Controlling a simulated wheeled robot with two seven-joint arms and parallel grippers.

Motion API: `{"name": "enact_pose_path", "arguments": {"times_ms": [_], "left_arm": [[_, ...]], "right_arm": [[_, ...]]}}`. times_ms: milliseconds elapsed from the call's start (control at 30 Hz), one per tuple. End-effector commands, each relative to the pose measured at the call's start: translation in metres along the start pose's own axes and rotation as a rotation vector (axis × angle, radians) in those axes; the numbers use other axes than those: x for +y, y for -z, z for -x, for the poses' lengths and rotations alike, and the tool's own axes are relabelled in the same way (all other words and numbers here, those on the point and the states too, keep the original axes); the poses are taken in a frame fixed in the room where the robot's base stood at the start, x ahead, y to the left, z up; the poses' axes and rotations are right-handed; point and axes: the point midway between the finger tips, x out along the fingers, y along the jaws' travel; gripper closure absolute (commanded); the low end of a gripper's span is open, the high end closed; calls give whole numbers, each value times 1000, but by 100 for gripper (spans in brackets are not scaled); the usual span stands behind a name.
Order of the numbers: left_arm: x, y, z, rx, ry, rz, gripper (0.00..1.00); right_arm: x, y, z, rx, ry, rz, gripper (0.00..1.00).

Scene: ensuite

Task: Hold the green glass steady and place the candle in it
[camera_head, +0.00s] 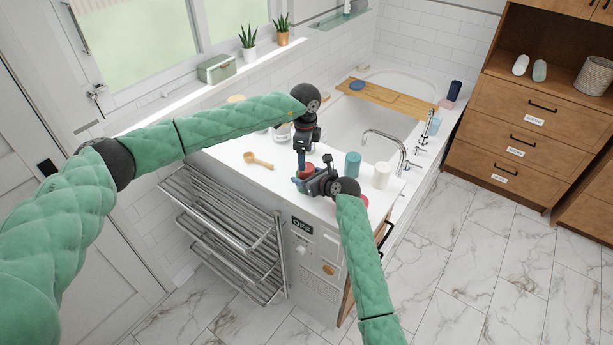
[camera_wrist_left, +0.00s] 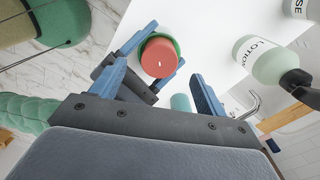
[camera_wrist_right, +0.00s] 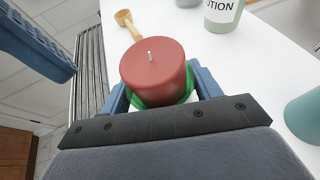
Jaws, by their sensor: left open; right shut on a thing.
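The red candle (camera_wrist_right: 153,68) sits upright in the mouth of the green glass (camera_wrist_right: 160,101), its upper part standing above the rim. In the left wrist view, the candle (camera_wrist_left: 159,58) shows from above with a green rim (camera_wrist_left: 172,40) around it. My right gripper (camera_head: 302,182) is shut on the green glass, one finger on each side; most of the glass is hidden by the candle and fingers. My left gripper (camera_wrist_left: 174,52) is open, its fingers apart and clear of the candle. One left finger shows at the right wrist view's upper left.
The white counter (camera_head: 235,152) bears a wooden scoop (camera_head: 258,160), a teal cup (camera_head: 352,164), a white cylinder (camera_head: 381,175) and a lotion bottle (camera_wrist_left: 262,58). A towel rack (camera_head: 225,230) is at the counter's left side. The bathtub with a wooden tray (camera_head: 385,97) is behind.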

Motion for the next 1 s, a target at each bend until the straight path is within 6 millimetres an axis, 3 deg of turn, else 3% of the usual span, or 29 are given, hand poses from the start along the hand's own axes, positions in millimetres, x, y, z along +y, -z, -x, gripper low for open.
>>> {"name": "enact_pose_path", "arguments": {"times_ms": [267,700,1000], "left_arm": [[0,0,12,0,1,0,26],[-1,0,92,1,2,-1,26],[-1,0,118,0,0,0,26]], "right_arm": [[0,0,0,1,0,0,62],[0,0,0,0,0,0,62],[0,0,0,0,0,0,62]]}}
